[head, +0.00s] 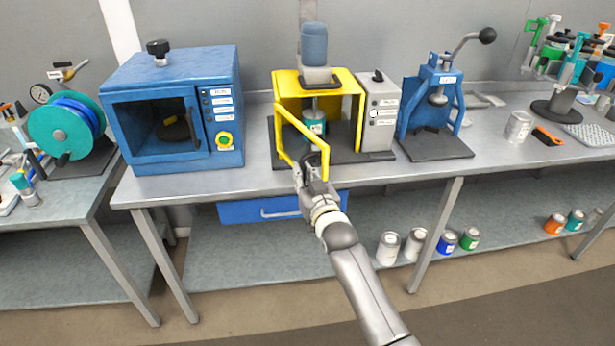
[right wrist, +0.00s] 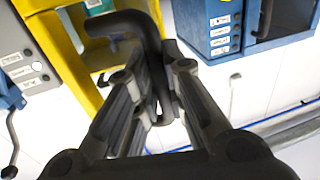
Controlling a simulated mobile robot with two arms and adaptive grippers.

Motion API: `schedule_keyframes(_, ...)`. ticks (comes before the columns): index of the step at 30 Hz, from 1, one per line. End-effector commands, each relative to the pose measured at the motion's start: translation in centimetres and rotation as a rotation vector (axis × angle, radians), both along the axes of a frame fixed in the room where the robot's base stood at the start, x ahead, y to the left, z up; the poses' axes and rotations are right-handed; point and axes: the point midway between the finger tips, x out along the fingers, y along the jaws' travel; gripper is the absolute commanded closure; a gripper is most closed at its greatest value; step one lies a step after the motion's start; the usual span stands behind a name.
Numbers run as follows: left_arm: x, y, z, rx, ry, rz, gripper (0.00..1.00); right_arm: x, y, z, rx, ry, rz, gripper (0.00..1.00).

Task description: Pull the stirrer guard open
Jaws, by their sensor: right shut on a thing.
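The stirrer has a yellow housing (head: 346,84), a blue-grey motor (head: 314,42) on top and a teal can (head: 315,118) inside. Its yellow guard (head: 324,160) is a framed door that stands swung out at an angle toward me, so the front is partly open. My right gripper (head: 310,168) is at the guard's lower right part. In the right wrist view the right gripper (right wrist: 160,95) is shut on the dark bent guard handle (right wrist: 135,22), with the yellow guard frame (right wrist: 58,50) beside it. My left gripper is in neither view.
A blue oven-like box (head: 150,105) stands left of the stirrer. A grey control box (head: 377,115) and a blue lever press (head: 436,105) stand right of it. A blue drawer (head: 258,209) is under the table edge. Several cans stand on the lower shelf (head: 340,275).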

Motion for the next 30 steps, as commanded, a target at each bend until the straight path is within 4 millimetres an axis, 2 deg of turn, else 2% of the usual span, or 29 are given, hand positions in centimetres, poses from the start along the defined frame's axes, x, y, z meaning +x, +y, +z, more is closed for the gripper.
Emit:
schedule_keyframes(9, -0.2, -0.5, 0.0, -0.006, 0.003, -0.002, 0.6, 0.1, 0.0, 0.4, -0.004, -0.01, -0.001, 1.0)
schedule_keyframes(10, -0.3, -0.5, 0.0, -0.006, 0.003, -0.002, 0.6, 0.1, 0.0, 0.4, -0.004, -0.01, -0.001, 0.88)
schedule_keyframes(15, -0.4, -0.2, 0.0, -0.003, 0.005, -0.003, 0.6, 0.1, 0.0, 0.3, -0.002, -0.007, -0.001, 0.66)
schedule_keyframes(25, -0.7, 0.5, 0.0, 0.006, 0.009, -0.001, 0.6, -0.1, -0.1, 0.1, 0.001, -0.004, -0.001, 0.66)
schedule_keyframes(30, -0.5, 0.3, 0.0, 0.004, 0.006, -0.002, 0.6, -1.1, -0.5, 0.1, 0.001, -0.004, -0.001, 0.66)
